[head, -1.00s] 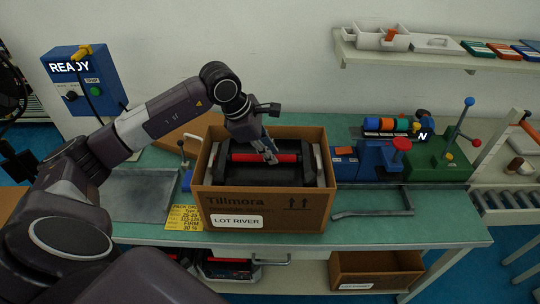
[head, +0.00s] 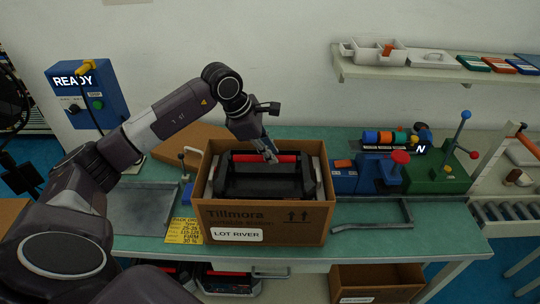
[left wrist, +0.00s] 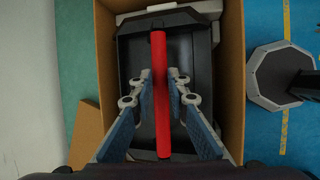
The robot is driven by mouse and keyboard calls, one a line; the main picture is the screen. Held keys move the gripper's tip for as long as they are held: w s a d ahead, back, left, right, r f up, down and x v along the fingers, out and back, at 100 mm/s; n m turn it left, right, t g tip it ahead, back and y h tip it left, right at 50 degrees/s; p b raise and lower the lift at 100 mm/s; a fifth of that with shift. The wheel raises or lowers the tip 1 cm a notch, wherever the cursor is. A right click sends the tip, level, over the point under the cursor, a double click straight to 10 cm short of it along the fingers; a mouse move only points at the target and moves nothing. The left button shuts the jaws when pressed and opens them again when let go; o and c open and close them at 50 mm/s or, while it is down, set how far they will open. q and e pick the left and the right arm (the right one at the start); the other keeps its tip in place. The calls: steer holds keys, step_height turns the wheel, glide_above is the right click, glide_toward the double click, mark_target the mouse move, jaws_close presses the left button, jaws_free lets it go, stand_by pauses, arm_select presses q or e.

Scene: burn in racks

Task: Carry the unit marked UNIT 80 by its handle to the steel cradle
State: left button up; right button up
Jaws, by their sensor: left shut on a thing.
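A dark unit (head: 262,185) with a red handle (head: 283,159) is inside the open cardboard box (head: 228,218) marked Tillmora and LOT RIVER. The handle also shows in the left wrist view (left wrist: 160,95), running between the fingers. My left gripper (head: 269,157) is shut on the red handle, near its right part in the head view. The box walls hide the unit's lower part, and I see no UNIT 80 marking. Flat grey metal (head: 142,212) lies left of the box, and a grey metal bracket (head: 372,215) lies right; I cannot tell whether either is the cradle. My right gripper is not in view.
A yellow card (head: 185,231) is by the box's left front. A blue fixture (head: 368,174) and a green fixture with levers (head: 437,172) stand on the right. A blue READY box (head: 88,98) stands back left. A shelf (head: 440,75) hangs at the back right.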

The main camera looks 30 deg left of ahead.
arm_select(q)
steer(key=shift+w+a+f, duration=0.4)
steer(key=shift+w+a, duration=0.05)
steer(key=shift+w, duration=0.15)
steer(key=shift+w+a+f, duration=0.15)
steer(key=shift+w, duration=0.05)
steer(key=o, duration=0.7)
steer(key=shift+s, duration=0.1)
steer(key=o, duration=1.4)
steer(key=shift+r, duration=0.2)
steer(key=shift+r, duration=0.15)
steer(key=shift+p+v, duration=0.95)
steer(key=shift+v, duration=1.4)
